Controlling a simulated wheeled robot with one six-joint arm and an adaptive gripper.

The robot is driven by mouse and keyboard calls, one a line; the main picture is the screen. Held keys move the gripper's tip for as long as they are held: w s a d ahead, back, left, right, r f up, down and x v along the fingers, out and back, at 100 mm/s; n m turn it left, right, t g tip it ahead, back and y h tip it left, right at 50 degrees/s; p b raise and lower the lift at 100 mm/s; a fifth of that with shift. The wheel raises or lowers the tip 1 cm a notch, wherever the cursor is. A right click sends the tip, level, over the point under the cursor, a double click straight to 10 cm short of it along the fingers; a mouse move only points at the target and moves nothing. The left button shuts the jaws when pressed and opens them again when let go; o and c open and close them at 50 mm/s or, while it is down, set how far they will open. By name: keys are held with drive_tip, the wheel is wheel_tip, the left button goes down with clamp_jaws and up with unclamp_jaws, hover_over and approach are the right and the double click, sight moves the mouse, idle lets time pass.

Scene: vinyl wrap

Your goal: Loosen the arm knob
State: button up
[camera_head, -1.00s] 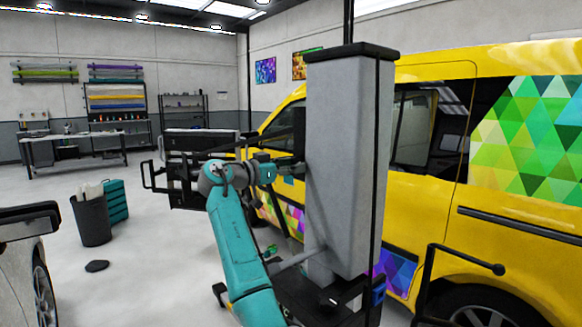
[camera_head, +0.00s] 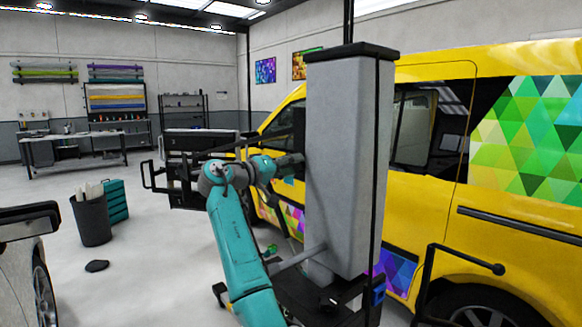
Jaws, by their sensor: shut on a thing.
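My teal arm (camera_head: 235,245) rises from the bottom middle and bends at its wrist toward the tall grey column with a black cap (camera_head: 342,160). My gripper (camera_head: 291,161), small and dark grey, points right against the column's left side. It is shut on the arm knob, but the fingertips and the knob are too small and dark to make out separately. Dark bars and a black framed unit (camera_head: 183,186) stand left of the column, partly behind my wrist.
A yellow van (camera_head: 430,200) with coloured triangle wrap stands close behind and right of the column. A dark bin (camera_head: 91,221) and teal drawers (camera_head: 116,201) are on the left floor. A white car (camera_head: 22,265) is at the left edge. Open floor lies between.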

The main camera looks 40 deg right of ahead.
drive_tip(key=n, duration=0.4)
drive_tip(key=shift+n, duration=1.9)
drive_tip(key=o, duration=1.2)
drive_tip(key=shift+c, duration=0.2)
drive_tip(key=shift+a, duration=0.1)
drive_tip(key=a, duration=1.1)
drive_tip(key=shift+s+a, duration=0.2)
drive_tip(key=shift+a, duration=0.2)
